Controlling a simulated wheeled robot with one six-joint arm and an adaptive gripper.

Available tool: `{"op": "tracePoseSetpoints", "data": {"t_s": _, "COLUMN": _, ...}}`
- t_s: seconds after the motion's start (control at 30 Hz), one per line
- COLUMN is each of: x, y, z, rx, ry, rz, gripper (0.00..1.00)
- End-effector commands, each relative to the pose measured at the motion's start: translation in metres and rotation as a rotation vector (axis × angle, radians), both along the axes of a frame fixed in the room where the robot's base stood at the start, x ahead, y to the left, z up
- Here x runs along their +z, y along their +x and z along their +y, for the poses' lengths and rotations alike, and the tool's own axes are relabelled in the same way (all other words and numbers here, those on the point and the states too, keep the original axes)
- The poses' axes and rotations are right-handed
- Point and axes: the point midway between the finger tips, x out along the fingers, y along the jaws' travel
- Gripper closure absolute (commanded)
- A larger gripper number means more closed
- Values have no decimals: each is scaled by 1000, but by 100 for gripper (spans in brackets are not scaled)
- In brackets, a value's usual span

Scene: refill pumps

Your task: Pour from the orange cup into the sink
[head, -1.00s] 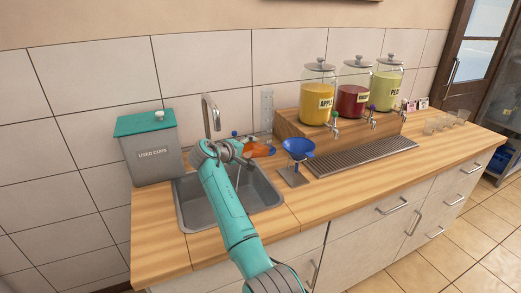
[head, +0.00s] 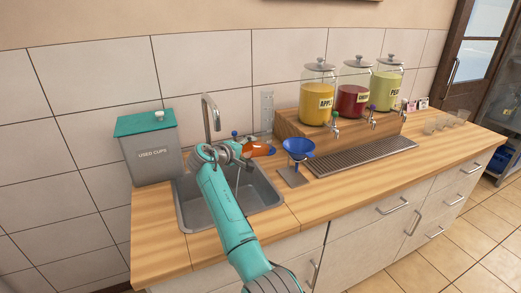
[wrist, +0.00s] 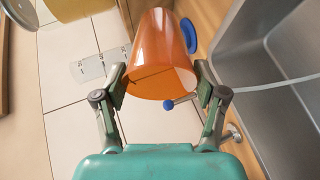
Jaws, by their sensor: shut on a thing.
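My gripper (head: 246,154) is shut on the orange cup (head: 262,148) above the back right edge of the sink (head: 187,208). In the wrist view, the translucent orange cup (wrist: 160,45) sits between the two fingers (wrist: 160,86). The cup is tipped well over to one side in the head view. The grey sink basin also fills the right of the wrist view (wrist: 268,75).
A tall curved tap (head: 206,110) stands behind the sink. A grey used-cups bin (head: 152,158) is to the left. A blue funnel on a stand (head: 298,147) is close on the right. Juice jars (head: 318,100) and a drip tray (head: 365,156) are farther right.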

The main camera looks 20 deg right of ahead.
Motion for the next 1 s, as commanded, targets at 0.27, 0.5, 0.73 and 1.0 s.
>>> {"op": "tracePoseSetpoints", "data": {"t_s": 0.27, "x": 1, "y": 0, "z": 1, "rx": -1, "ry": -36, "rz": -4, "gripper": 83}}
{"op": "tracePoseSetpoints", "data": {"t_s": 0.5, "x": 0, "y": 0, "z": 1, "rx": 0, "ry": -37, "rz": -4, "gripper": 83}}
{"op": "tracePoseSetpoints", "data": {"t_s": 0.73, "x": -9, "y": 0, "z": 4, "rx": 1, "ry": -61, "rz": -7, "gripper": 83}}
{"op": "tracePoseSetpoints", "data": {"t_s": 1.0, "x": -11, "y": 0, "z": 4, "rx": 0, "ry": -70, "rz": -9, "gripper": 83}}
